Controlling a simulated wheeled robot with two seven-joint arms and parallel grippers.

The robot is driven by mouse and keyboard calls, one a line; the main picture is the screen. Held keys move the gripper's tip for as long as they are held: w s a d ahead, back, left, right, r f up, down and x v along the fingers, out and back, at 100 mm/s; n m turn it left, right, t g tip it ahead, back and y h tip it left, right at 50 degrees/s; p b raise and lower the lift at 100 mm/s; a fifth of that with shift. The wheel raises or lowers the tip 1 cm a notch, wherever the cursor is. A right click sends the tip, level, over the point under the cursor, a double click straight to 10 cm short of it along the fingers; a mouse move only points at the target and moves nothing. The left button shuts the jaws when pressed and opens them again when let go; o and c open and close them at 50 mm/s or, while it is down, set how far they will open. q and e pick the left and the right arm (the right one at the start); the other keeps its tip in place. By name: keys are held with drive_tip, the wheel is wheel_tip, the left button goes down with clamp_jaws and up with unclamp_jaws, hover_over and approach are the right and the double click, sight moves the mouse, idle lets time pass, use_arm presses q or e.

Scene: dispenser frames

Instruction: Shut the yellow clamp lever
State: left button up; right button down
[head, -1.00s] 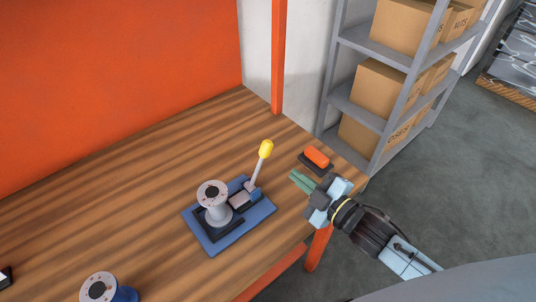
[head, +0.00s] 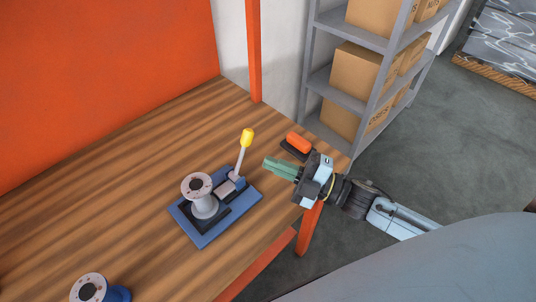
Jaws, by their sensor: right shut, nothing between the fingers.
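The clamp lever (head: 241,155) stands up with its yellow knob (head: 247,138) at the top. It is hinged on a blue base plate (head: 215,233) on the wooden table. A grey spool-shaped part (head: 204,204) stands upright on the same base. My right gripper (head: 267,167) is shut and empty, its green fingers pointing left toward the lever. The fingertips appear a little to the right of the lever, with a gap between them. My left gripper is not in view.
An orange block on a dark base (head: 298,143) lies at the table's right edge, behind my right gripper. A second spool on a blue part (head: 90,289) is at the lower left. An orange post (head: 254,60) and a grey shelf (head: 318,79) with boxes stand behind.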

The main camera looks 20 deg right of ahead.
wheel_tip(320, 180, up, 2)
drive_tip(key=p, duration=0.1)
hover_over(241, 156)
drive_tip(key=s+a, duration=0.1)
drive_tip(key=s, duration=0.3)
drive_tip(key=w+d+f, duration=0.2)
drive_tip(key=shift+w+d, duration=0.1)
drive_tip(key=shift+d, duration=0.3)
drive_tip(key=shift+r, duration=0.1)
drive_tip(key=w+d+f+m+t+h+b, duration=0.1)
drive_tip(key=d+f+m+t+b, duration=0.2)
drive_tip(key=d+m+b, duration=0.2)
drive_tip(key=shift+w+m+t, duration=0.35)
drive_tip(key=shift+m+t, duration=0.05)
drive_tip(key=shift+m, duration=0.8)
drive_tip(key=shift+a, duration=0.1)
